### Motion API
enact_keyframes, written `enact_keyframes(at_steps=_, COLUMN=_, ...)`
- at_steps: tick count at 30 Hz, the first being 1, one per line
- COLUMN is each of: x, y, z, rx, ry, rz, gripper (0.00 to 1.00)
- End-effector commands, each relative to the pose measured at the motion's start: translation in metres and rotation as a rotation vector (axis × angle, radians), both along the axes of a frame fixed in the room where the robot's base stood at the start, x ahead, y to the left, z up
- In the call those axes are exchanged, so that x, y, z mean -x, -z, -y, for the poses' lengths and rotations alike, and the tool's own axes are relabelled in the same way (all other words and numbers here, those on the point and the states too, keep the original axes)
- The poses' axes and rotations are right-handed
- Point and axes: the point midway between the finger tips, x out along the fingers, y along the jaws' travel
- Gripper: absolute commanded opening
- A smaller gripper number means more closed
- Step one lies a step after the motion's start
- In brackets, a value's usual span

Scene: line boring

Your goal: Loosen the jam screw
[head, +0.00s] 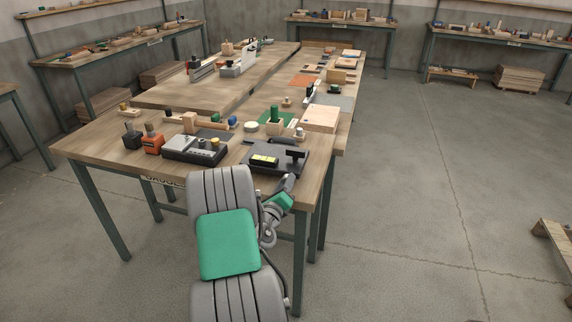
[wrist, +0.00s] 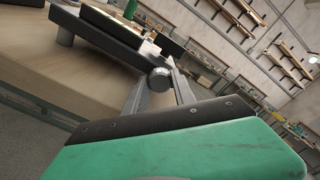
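A dark flat fixture (head: 262,170) with a yellow label and a black upright part lies at the front right corner of the near table. In the wrist view, the fixture's dark body (wrist: 110,38) fills the upper left. A round grey screw head (wrist: 158,79), which looks like the jam screw, sticks out from its edge. My gripper (head: 290,180) is at the table's front edge, beside the fixture. In the wrist view my gripper's two fingers (wrist: 160,82) stand apart with the screw head between their tips. I cannot tell whether they press on it.
A grey box with knobs (head: 195,149), an orange block (head: 152,143) and a black block (head: 132,138) stand left of the fixture. A wooden board (head: 319,119) and a green cylinder in a wooden holder (head: 274,118) are behind it.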

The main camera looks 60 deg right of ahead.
Motion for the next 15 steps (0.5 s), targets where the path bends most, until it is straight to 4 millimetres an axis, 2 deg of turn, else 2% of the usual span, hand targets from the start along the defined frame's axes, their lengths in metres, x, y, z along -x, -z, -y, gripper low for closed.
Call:
enact_keyframes(at_steps=1, x=0.0002, y=0.0009, z=0.0001, rx=0.0, ry=0.001, rz=0.007, gripper=0.35)
enact_keyframes(at_steps=7, x=-0.0002, y=0.0011, z=0.0003, rx=-0.001, ry=0.0, rz=0.013, gripper=0.51)
enact_keyframes(at_steps=15, x=-0.0004, y=0.0012, z=-0.0032, rx=-0.001, ry=-0.001, rz=0.014, gripper=0.51)
